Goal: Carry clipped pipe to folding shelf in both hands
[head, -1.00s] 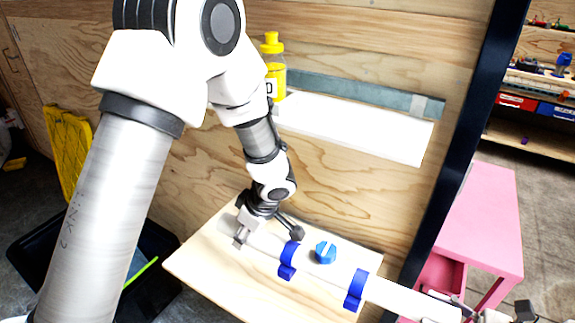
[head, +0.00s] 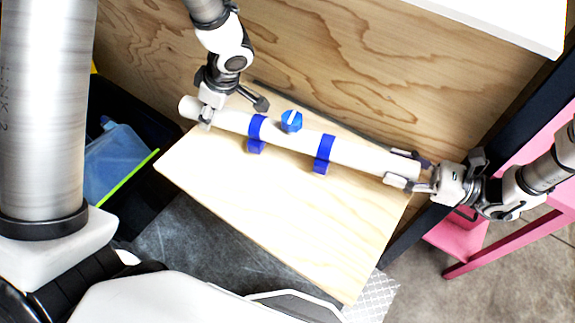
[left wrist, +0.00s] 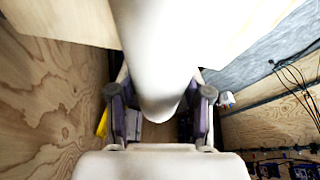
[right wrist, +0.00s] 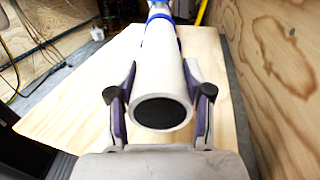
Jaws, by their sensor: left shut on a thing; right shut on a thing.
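The white pipe (head: 285,134) lies lengthwise over the pale wooden folding shelf (head: 270,210) in the head view. Two blue clips, a left one (head: 256,133) and a right one (head: 323,154), are around it. I cannot tell whether the clips touch the board. My left gripper (head: 234,110) is shut on the pipe near its left end. My right gripper (head: 402,168) is shut on its right end. The right wrist view shows the pipe's dark open end (right wrist: 161,113) between the fingers; the left wrist view shows the pipe (left wrist: 155,60) between the left fingers.
A blue slotted knob (head: 291,121) sits just behind the pipe. The plywood wall (head: 330,60) rises close behind the shelf. A dark post (head: 405,235) and pink table (head: 500,240) stand at right. A white ledge (head: 500,20) is above.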

